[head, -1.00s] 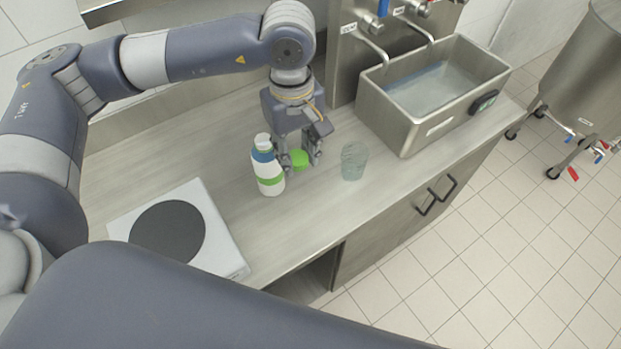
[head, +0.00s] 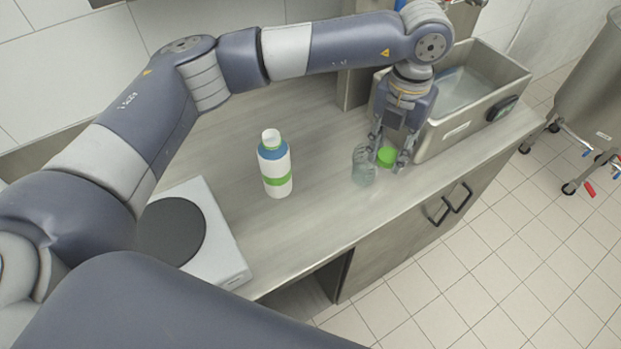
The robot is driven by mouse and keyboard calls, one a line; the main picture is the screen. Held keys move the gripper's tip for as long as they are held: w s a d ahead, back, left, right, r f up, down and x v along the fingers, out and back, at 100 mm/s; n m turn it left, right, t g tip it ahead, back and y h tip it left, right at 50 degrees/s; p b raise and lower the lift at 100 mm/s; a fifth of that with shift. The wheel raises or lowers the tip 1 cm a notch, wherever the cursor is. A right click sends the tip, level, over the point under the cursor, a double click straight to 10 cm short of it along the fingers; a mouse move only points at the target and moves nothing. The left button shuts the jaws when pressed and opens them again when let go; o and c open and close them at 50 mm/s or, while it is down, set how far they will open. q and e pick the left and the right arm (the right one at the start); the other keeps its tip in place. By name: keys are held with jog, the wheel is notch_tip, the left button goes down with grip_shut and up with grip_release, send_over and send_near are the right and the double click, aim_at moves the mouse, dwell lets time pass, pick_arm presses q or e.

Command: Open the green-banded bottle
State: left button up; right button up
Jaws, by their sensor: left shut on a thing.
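The green-banded bottle (head: 275,168) stands upright on the counter in the head view. It is white with a blue shoulder and a green band low on its body, and no green cap sits on its pale neck. My left gripper (head: 389,157) is to the right of the bottle, well apart from it. It is shut on a green cap (head: 387,156), which shows between its fingers, near the glass. My right gripper is not in view.
A clear glass (head: 363,166) stands just left of my left gripper. A scale-like plate with a dark disc (head: 225,262) lies at the left. The counter between bottle and glass is clear.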

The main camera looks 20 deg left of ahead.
pick_arm(q)
jog(key=s+a+f+n, duration=0.1)
jog(key=s+f+n, duration=1)
jog(key=s+n, duration=0.3)
jog(key=p, duration=0.5)
send_over(323, 195)
jog(key=shift+s+d+f, duration=0.1)
jog(key=shift+s+f, duration=0.05)
jog(key=shift+f, duration=1.2)
notch_tip(323, 195, down, 2)
jog(key=shift+f+p, duration=0.1)
jog(key=shift+p, duration=0.6)
jog(key=shift+f, duration=0.25)
